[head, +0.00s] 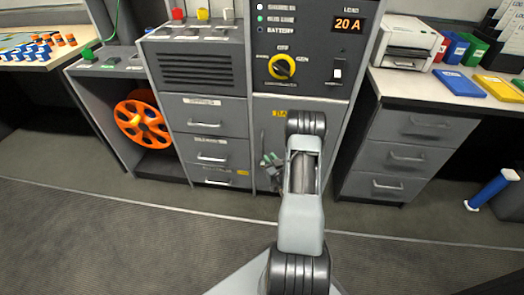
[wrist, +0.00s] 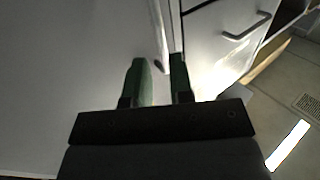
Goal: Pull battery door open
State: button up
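The battery door (head: 262,130) is the grey panel below the power panel, with a yellow label partly hidden by my arm. It looks closed. My gripper (head: 269,160) is at the door's left side in the head view, mostly hidden behind my arm. In the wrist view its two green fingers (wrist: 160,72) are apart, with the handle's end between their tips. Whether they touch it is unclear.
Left of the door are drawers with bar handles (head: 211,157); one handle shows in the wrist view (wrist: 245,28). A cubby with an orange reel (head: 142,120) is further left. A desk with drawers (head: 405,155) stands at right. The floor in front (head: 120,225) is clear.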

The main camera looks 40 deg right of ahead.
aim_at(262, 156)
jog(key=w, duration=0.2)
jog(key=w+d+b, duration=0.1)
jog(key=w, duration=0.4)
jog(key=shift+w+d, duration=0.15)
grip_shut()
